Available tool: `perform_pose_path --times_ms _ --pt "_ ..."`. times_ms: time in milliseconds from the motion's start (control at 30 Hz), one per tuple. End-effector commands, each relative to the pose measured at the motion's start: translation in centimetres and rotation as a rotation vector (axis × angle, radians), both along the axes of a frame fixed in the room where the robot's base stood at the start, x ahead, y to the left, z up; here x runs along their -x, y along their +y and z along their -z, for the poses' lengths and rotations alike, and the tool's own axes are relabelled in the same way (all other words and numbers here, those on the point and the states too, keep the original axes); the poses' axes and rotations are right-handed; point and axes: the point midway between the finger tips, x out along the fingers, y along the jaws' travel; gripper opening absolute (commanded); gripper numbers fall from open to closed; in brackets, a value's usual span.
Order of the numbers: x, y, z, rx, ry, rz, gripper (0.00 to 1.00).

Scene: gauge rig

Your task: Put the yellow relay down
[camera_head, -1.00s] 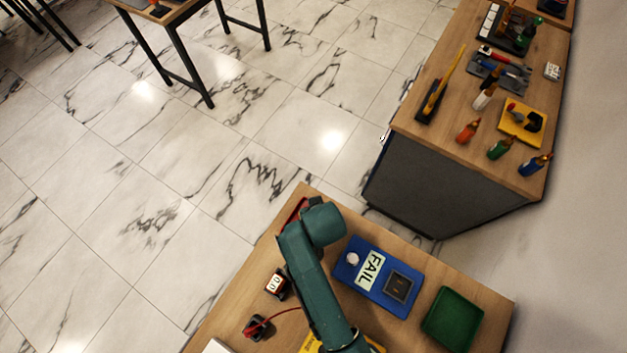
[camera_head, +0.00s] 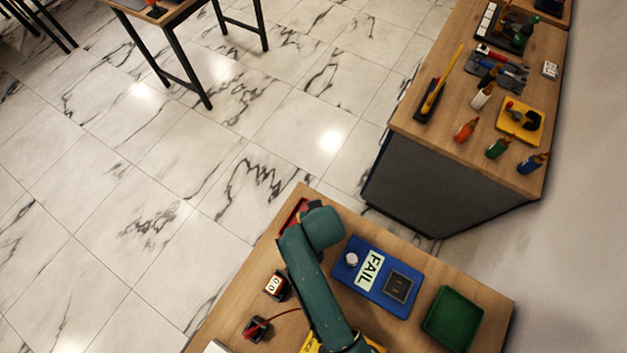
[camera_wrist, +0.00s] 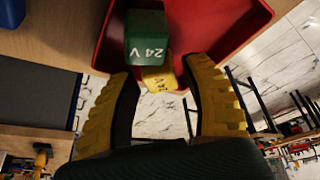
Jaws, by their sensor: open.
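The yellow relay (camera_wrist: 158,78) shows in the wrist view at the red tray (camera_wrist: 205,22), beside a green block marked 24 V (camera_wrist: 146,40). It is partly hidden by the green block, and I cannot tell exactly how it rests. My gripper (camera_wrist: 160,80) has its two yellow-ribbed fingers spread, one on each side of the yellow relay, with visible space between them. In the head view the red tray (camera_head: 293,214) is mostly hidden behind my arm, and neither the relay nor my gripper can be seen there.
On the bench, right of my arm, are a blue tester reading FAIL (camera_head: 366,278) and an empty green tray (camera_head: 454,318). A small display box (camera_head: 276,285) and a black holder with a red cable (camera_head: 256,329) sit to the left. A second bench (camera_head: 455,112) holds bottles and tools.

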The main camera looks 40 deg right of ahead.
Motion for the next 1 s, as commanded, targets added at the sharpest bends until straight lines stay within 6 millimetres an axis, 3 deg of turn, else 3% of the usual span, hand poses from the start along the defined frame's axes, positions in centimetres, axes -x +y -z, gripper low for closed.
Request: perform_pose_path --times_ms 200,400,667,767,867,967,1000 --pt "1.9 0.8 -5.3 0.001 -0.004 0.000 0.48" --pt "3.4 1.5 -9.1 0.001 -0.002 0.000 0.48" --pt "3.9 1.7 -10.3 0.000 0.001 0.000 0.48" --pt "3.0 1.7 -11.2 0.007 -0.038 -0.011 0.48" --pt "-0.7 2.1 -15.9 0.040 -0.212 -0.058 0.48" --pt "-5.5 3.2 -24.8 0.099 -0.511 -0.138 0.48" --pt "-6.9 3.9 -29.2 0.128 -0.646 -0.171 0.48"
